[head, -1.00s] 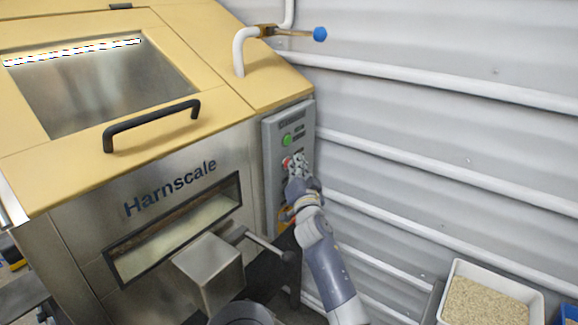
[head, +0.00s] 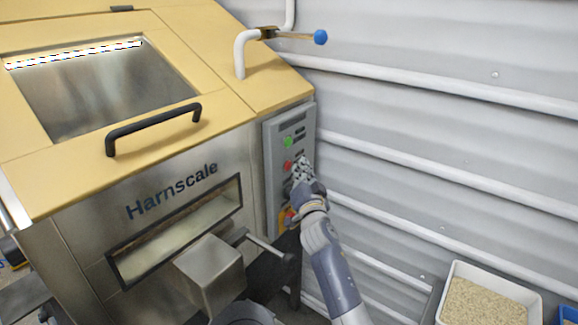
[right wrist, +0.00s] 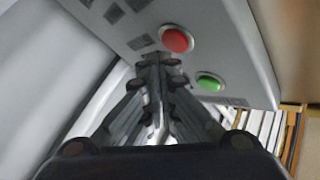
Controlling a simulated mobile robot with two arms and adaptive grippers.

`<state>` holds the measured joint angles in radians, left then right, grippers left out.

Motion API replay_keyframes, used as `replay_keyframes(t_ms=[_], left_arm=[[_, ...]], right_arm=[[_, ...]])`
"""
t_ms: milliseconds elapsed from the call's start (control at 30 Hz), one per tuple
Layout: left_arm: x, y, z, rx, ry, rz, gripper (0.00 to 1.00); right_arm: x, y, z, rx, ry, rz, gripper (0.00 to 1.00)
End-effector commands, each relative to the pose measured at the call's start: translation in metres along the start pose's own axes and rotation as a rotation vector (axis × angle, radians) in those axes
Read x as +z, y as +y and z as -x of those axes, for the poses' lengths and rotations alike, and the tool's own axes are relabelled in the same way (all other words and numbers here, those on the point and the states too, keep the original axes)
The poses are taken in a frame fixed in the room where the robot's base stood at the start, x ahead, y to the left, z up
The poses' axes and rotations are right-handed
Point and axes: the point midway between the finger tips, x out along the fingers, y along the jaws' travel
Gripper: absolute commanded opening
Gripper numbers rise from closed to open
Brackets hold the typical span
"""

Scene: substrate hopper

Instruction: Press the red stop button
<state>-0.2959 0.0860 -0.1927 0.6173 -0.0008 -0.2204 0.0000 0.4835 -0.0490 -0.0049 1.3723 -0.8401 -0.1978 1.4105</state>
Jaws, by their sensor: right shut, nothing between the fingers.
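The red button (head: 287,166) is on the grey control panel (head: 272,150) on the right side of the hopper machine, below a green button (head: 288,141). My right gripper (head: 301,164) is shut and empty, its fingertips just right of the red button in the head view. In the right wrist view the round red button (right wrist: 175,40) shows unobstructed, just above and right of the shut fingertips (right wrist: 158,60). The green button (right wrist: 209,82) is farther right. I cannot tell that the fingers touch the panel. My left gripper is not in view.
A yellow and red fitting (head: 285,219) low on the panel is partly behind my right arm. A lever with a dark knob (head: 288,258) sticks out below. A corrugated wall (head: 430,110) with rails stands close on the right. A white bin of grain (head: 452,268) is at lower right.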

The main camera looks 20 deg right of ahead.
Motion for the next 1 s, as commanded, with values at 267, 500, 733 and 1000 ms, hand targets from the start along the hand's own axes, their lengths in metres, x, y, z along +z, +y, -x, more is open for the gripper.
replay_keyframes(t_ms=[267,500,733,1000], left_arm=[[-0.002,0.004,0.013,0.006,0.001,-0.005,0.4],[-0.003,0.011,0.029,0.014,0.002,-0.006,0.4],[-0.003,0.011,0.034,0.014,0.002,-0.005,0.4],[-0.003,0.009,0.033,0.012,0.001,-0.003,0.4]], right_arm=[[-0.009,0.006,0.009,0.001,-0.001,0.001,0.0],[-0.021,0.018,0.026,0.002,-0.001,0.0,0.0],[-0.026,0.025,0.035,0.0,0.0,0.001,0.0],[-0.025,0.025,0.035,0.0,0.0,0.0,0.0]])
